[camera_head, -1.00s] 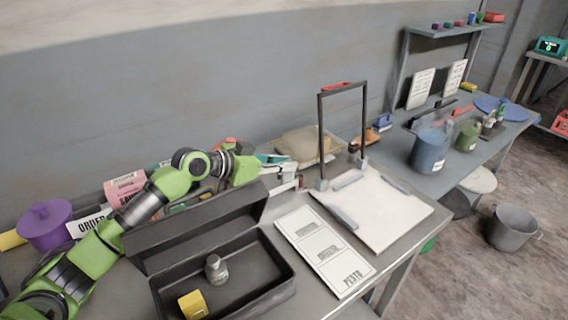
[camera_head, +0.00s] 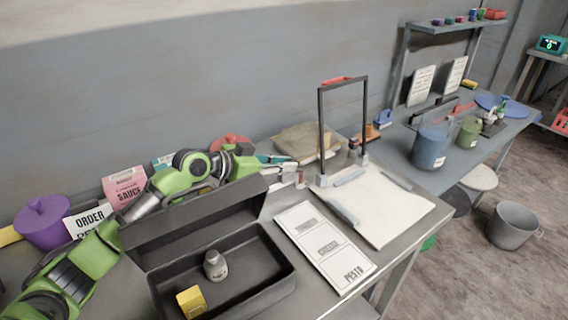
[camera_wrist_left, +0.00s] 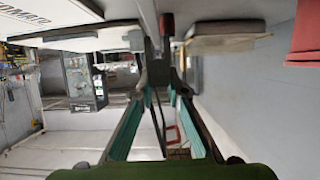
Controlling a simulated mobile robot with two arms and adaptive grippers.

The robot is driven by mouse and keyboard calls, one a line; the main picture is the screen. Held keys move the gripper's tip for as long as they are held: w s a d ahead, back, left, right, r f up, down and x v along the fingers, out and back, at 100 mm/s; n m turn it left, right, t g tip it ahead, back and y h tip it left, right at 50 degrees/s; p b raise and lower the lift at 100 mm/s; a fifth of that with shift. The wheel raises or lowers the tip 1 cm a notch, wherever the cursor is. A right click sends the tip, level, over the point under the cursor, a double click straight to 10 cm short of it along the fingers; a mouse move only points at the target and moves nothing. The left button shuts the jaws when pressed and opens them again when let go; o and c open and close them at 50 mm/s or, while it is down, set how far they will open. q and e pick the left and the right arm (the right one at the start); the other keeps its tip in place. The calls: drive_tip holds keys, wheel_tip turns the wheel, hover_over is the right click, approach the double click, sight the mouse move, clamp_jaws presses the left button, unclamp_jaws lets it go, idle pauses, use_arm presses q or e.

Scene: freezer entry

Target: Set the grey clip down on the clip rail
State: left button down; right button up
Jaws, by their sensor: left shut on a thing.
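My left gripper (camera_head: 280,164) is at the back of the near table, just left of the black frame. In the left wrist view its two teal fingers (camera_wrist_left: 158,90) are closed on a small dark grey piece, the grey clip (camera_wrist_left: 157,72). The clip is hard to make out in the head view. A short pale strip with a small red piece (camera_head: 300,181) lies just below the fingertips; I cannot tell whether it is the clip rail or whether the clip touches it. My right gripper is out of view.
A black upright frame (camera_head: 322,130) stands on a white board (camera_head: 390,215) to the right. A tan bag (camera_head: 305,140) lies behind. A dark open box (camera_head: 250,265) holds a grey shaker (camera_head: 215,265) and a yellow block (camera_head: 192,301). A label card (camera_head: 325,248) lies in front.

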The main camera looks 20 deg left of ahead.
use_arm(q)
drive_tip(key=shift+f+b, duration=0.4)
drive_tip(key=shift+f, duration=0.2)
drive_tip(key=shift+f, duration=0.35)
drive_tip(key=shift+f+b, duration=0.1)
drive_tip(key=shift+b, duration=0.2)
drive_tip(key=c, duration=2)
unclamp_jaws()
drive_tip(key=shift+o, duration=0.5)
